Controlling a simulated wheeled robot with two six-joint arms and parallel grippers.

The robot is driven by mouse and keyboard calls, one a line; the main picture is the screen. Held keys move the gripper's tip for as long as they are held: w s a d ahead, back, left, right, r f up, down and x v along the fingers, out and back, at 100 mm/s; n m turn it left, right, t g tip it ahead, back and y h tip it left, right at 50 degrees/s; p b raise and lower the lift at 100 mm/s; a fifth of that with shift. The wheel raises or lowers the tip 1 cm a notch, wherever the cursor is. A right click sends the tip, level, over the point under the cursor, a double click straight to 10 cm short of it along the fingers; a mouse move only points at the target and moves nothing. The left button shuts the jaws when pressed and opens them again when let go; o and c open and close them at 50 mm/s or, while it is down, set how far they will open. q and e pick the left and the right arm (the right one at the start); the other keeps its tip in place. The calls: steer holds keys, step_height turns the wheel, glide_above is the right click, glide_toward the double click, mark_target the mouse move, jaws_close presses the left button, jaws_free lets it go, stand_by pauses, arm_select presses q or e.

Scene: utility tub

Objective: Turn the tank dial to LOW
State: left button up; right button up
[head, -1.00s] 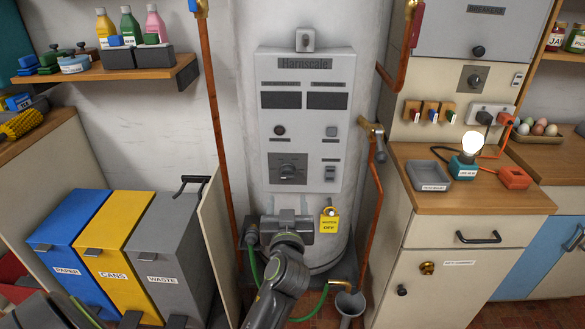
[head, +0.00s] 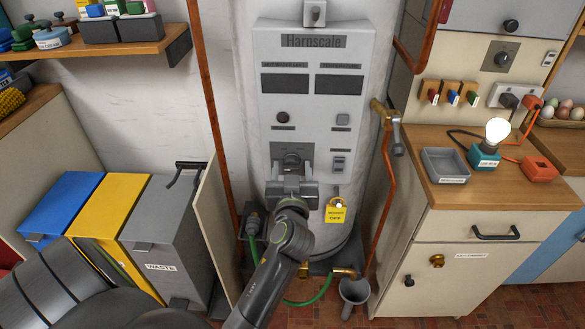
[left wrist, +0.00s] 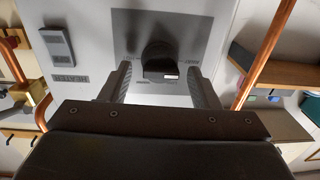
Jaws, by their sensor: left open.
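The tank dial (left wrist: 158,58) is a dark round knob on a grey square plate, on the front of the pale Harnscale tank panel (head: 341,130). In the head view only the top of the dial plate (head: 291,149) shows; my left gripper hides most of the knob. My left gripper (head: 291,172) is open in front of it. In the left wrist view its fingers (left wrist: 160,80) stand on either side of the knob, with gaps visible. A white mark shows on the knob. The plate's lettering is too small to read surely. My right gripper is not in view.
A rocker switch (head: 338,163) sits just right of the dial, and a yellow tag (head: 336,211) hangs below. A copper pipe (head: 213,110) runs left of the tank; a brass valve (head: 385,113) sits at right. Bins stand left, a wooden-topped cabinet (head: 466,196) right.

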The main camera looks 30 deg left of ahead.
arm_select(q)
steer(key=c, duration=1)
steer(key=shift+m, duration=1)
steer(key=m, duration=0.3)
steer(key=shift+d+m+p, duration=0.1)
steer(key=shift+m+p, duration=0.2)
steer(key=shift+p, duration=0.1)
steer(key=m+p, duration=0.1)
steer(key=m, duration=0.3)
steer(key=shift+f, duration=0.1)
steer(key=shift+m, duration=1.1)
